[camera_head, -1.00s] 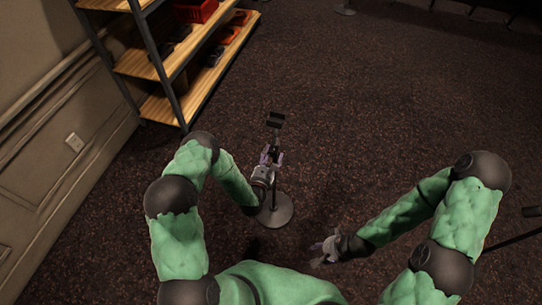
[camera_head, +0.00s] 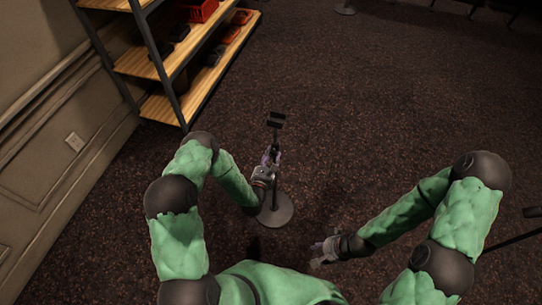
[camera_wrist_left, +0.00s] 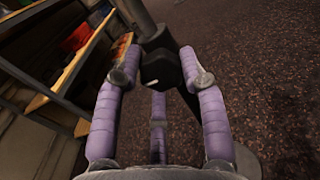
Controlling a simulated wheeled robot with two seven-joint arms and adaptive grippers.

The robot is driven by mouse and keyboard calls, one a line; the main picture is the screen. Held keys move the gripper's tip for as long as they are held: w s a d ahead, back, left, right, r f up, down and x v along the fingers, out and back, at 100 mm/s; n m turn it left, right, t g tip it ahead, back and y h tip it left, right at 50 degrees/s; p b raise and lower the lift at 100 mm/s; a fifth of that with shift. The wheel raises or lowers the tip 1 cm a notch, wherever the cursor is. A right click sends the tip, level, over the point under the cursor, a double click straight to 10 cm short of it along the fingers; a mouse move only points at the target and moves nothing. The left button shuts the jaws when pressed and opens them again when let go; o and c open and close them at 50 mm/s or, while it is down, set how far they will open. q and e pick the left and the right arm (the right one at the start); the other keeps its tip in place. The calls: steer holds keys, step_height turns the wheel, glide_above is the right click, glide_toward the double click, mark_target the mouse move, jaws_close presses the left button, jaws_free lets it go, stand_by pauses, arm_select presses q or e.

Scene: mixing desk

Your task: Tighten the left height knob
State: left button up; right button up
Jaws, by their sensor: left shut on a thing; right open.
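A dark stand with a round base (camera_head: 275,210) and a black top piece (camera_head: 276,119) stands on the carpet in the head view. In the left wrist view its black height knob (camera_wrist_left: 157,70), with a pale mark on its face, sits on the pole. My left gripper (camera_head: 268,158) is at the pole below the top piece. In the left wrist view its purple fingers (camera_wrist_left: 160,77) are closed around the knob from both sides. My right gripper (camera_head: 318,251) is open and empty over the carpet, right of the stand's base.
A metal shelf with wooden boards (camera_head: 140,66) stands at the upper left, with a red bin (camera_head: 199,10) and several small items. A panelled wall (camera_head: 50,130) runs along the left. Part of another stand (camera_head: 531,212) shows at the right edge. The carpet between is clear.

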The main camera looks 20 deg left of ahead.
arm_select(q)
steer(key=shift+w+r+m, duration=0.2)
steer(key=shift+r+m, duration=0.15)
steer(key=shift+m, duration=0.15)
steer(key=m+b, duration=0.1)
steer(key=m, duration=0.3)
steer(key=shift+d+b, duration=0.1)
steer(key=shift+b, duration=0.2)
steer(key=m+b, duration=0.1)
steer(key=m, duration=0.3)
steer(key=shift+m, duration=0.3)
steer(key=m+b, duration=0.2)
steer(key=m, duration=0.2)
steer(key=shift+d+f, duration=0.15)
steer(key=shift+s+f+m+b, duration=0.1)
steer(key=shift+m+b, duration=0.4)
steer(key=shift+m, duration=1.6)
steer(key=shift+s+f, duration=0.1)
